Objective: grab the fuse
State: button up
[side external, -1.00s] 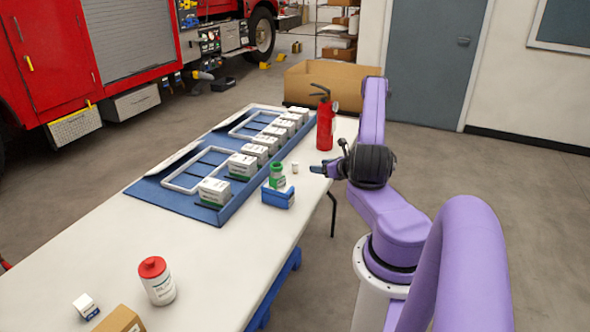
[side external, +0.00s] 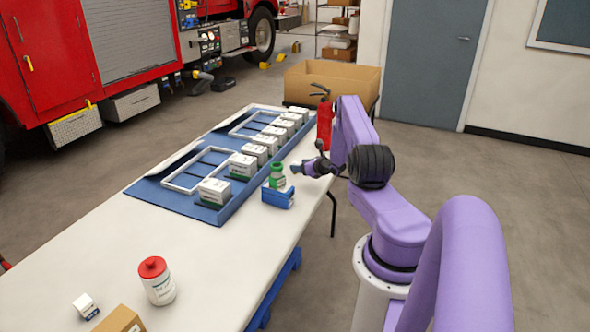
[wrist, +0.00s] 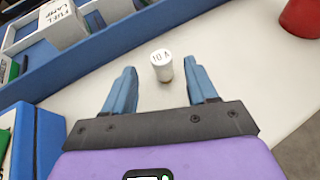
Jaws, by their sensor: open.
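The fuse (wrist: 162,66) is a small white cylinder marked "10 A", standing upright on the white table in the wrist view. My gripper (wrist: 160,80) is open, with its two blue fingers on either side of the line to the fuse.
A blue holder (side external: 278,197) with a green bottle (side external: 277,177) stands close to my gripper. A blue tray (side external: 232,208) with several white boxes lies beyond. A red extinguisher (side external: 325,125) stands at the table's far end. A red-capped bottle (side external: 157,284) stands near the front.

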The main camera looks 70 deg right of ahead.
jog(key=shift+x, duration=2.25)
jog(key=shift+s+d+f, duration=0.1)
jog(key=shift+s+f, duration=0.05)
jog(key=shift+f, duration=0.05)
jog(key=c, duration=1)
